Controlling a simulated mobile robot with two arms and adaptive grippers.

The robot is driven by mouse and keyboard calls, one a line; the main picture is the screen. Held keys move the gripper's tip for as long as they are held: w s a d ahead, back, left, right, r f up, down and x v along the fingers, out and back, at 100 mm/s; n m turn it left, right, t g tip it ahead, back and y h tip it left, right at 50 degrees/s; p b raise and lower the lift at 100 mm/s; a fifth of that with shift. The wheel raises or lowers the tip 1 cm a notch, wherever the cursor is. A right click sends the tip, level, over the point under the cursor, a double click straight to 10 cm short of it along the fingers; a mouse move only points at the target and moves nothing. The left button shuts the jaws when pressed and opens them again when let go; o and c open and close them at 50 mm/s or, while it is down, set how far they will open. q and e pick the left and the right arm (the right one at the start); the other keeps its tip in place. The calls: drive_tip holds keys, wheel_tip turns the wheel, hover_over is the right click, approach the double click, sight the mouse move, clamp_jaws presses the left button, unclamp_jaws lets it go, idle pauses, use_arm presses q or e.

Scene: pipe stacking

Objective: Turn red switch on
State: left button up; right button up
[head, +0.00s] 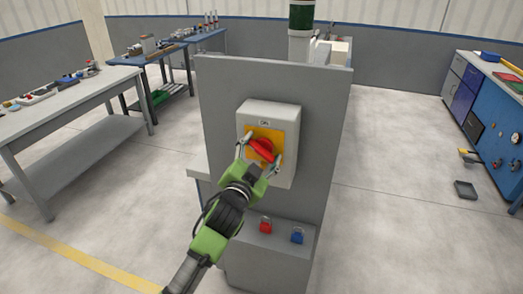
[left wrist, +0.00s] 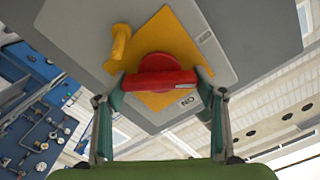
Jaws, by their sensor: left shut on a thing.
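The red switch (head: 261,150) is a rotary knob on a yellow diamond plate (head: 254,133), set in a light grey box (head: 285,117) on a grey panel. My left gripper (head: 260,157) is at the knob, with one finger on each side of it. In the left wrist view the red switch (left wrist: 160,76) lies crosswise between the fingertips of my left gripper (left wrist: 160,83), which is shut on it. A yellow tab (left wrist: 119,42) sits beside the knob. My right gripper is not in view.
A workbench (head: 75,98) stands at the left, a blue cabinet (head: 490,130) at the right. Open floor (head: 400,220) lies right of the panel.

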use_arm(q)
drive_tip(key=o, duration=1.1)
drive_tip(key=shift+o, duration=0.2)
drive_tip(key=v, duration=1.2)
